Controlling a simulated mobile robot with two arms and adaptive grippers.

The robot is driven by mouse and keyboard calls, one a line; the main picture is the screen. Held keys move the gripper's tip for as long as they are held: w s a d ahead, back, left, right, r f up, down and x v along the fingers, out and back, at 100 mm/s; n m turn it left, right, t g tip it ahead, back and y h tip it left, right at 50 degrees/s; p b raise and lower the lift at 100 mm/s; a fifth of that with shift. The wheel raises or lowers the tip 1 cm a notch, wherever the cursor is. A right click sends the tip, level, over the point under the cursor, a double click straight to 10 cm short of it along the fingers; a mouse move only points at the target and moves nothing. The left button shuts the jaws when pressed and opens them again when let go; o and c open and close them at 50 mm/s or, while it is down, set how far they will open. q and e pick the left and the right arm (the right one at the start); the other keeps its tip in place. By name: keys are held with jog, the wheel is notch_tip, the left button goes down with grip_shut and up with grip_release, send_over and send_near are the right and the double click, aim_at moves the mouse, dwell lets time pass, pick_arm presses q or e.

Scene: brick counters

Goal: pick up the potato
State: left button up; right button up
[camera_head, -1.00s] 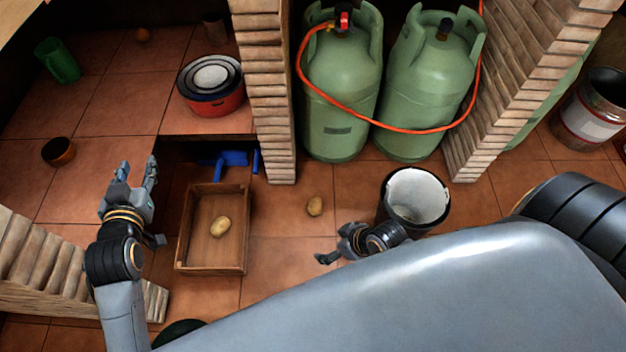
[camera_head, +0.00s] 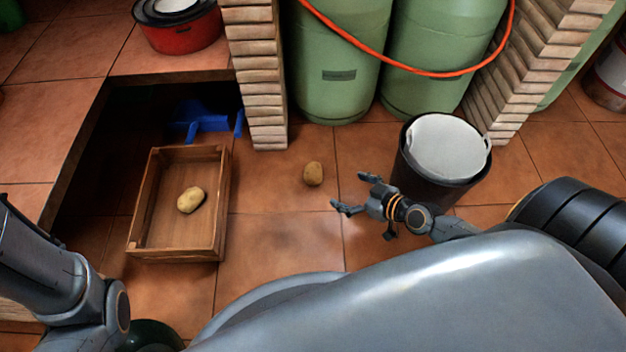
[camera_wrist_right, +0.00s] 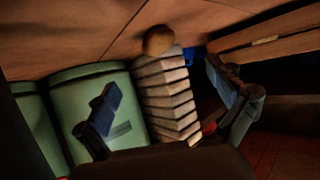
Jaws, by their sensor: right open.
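A potato (camera_head: 313,173) lies on the tiled floor in the head view, just in front of the brick pillar. A second potato (camera_head: 191,199) lies inside a wooden crate (camera_head: 222,215) to its left. My right gripper (camera_head: 353,192) is open and empty, a little to the right of the floor potato and apart from it. In the right wrist view a potato (camera_wrist_right: 158,40) shows beyond the open fingers (camera_wrist_right: 170,110), near the top middle. My left arm comes in at the lower left of the head view; its gripper is out of frame.
Green gas cylinders (camera_head: 335,75) with an orange hose stand behind, beside the brick pillar (camera_head: 255,90). A blue object (camera_head: 205,122) lies under the counter.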

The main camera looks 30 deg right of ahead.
jog(key=b, duration=0.2)
send_near(318, 174)
jog(key=x, duration=0.5)
jog(key=shift+a+f, duration=0.35)
jog(key=b+x, duration=0.3)
jog(key=x, duration=0.1)
jog(key=shift+w+d, duration=0.1)
jog(key=shift+w, duration=0.5)
jog(key=c, duration=1.3)
